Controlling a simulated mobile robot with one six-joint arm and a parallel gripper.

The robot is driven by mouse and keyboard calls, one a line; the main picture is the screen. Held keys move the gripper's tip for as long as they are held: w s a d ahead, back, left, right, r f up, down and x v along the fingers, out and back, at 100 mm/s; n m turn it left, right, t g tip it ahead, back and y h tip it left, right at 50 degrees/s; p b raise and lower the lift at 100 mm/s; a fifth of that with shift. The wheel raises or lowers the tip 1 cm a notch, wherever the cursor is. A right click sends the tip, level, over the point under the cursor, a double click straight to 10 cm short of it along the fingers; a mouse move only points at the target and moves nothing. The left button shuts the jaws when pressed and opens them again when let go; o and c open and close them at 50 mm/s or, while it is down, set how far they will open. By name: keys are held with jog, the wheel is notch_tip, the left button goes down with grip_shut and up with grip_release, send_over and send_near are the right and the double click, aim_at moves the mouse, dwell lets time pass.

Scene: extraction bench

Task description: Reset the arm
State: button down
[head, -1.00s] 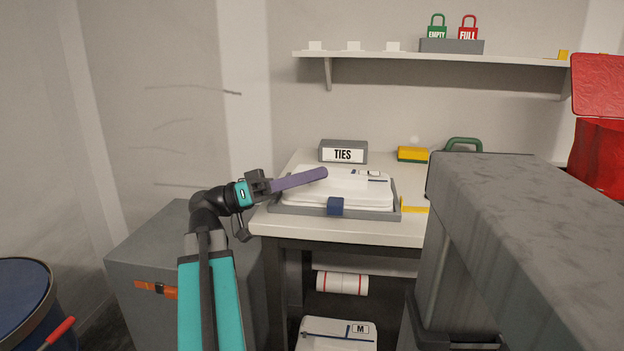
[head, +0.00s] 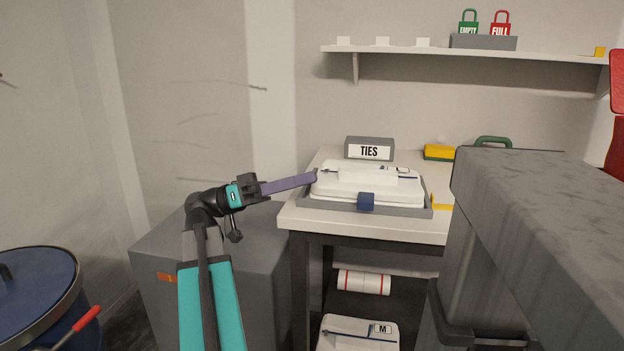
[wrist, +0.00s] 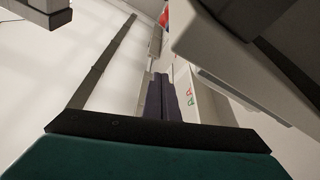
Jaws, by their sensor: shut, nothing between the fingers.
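My gripper (head: 314,178) is at the end of my teal and black arm, left of the middle in the head view. Its long purple fingers are shut with nothing between them. They point right, and in the picture their tips reach the left end of the white folded stack (head: 368,180) in the grey tray (head: 424,211); I cannot tell if they touch it. In the wrist view the purple fingers (wrist: 163,97) lie together side by side.
The bench (head: 420,228) carries the tray, the TIES box (head: 369,149) and a yellow-green block (head: 438,152). A large grey block (head: 560,220) stands close on the right. A grey cabinet (head: 250,285) is below my arm, a blue drum (head: 35,290) at lower left. A shelf (head: 440,50) runs above.

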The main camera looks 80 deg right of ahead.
jog(key=shift+w+f, duration=0.1)
jog(key=shift+w, duration=0.2)
dwell(0.4)
